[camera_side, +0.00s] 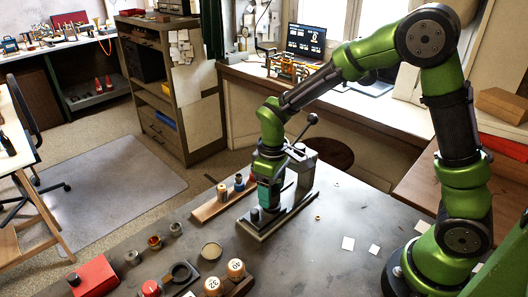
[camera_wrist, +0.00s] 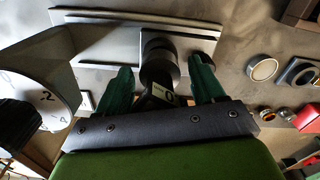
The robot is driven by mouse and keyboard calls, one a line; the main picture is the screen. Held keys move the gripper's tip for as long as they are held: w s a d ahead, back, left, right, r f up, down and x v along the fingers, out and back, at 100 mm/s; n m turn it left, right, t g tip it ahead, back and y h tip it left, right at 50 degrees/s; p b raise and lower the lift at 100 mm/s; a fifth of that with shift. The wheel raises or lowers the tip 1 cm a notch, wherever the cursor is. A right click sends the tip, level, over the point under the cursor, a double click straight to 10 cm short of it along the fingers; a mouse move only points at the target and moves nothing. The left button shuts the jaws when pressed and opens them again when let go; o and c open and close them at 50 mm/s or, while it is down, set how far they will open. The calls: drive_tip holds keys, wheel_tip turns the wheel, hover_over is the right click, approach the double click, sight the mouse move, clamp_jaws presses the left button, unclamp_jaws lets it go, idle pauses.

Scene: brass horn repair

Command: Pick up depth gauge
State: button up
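My gripper (camera_side: 266,192) points down over a long dark base plate (camera_side: 262,222) on the bench. In the wrist view its two dark green fingers (camera_wrist: 163,72) stand apart, on either side of a dark round upright piece (camera_wrist: 158,52) on the plate. Gaps show between the fingers and this piece, so my gripper looks open. A small pale label or display marked 0 (camera_wrist: 169,97) sits between the fingers, partly hidden by my gripper. This may be the depth gauge, but I cannot tell for sure. In the side view my gripper hides most of it.
A grey block with a lever (camera_side: 303,157) stands at the plate's far end. A wooden strip with small bottles (camera_side: 222,201) lies close at left. Two numbered wooden cylinders (camera_side: 235,269), a red box (camera_side: 95,276) and small cups stand in front. The bench right of the plate is mostly clear.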

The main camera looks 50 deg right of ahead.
drive_tip(key=c, duration=1.1)
drive_tip(key=shift+r, duration=0.2)
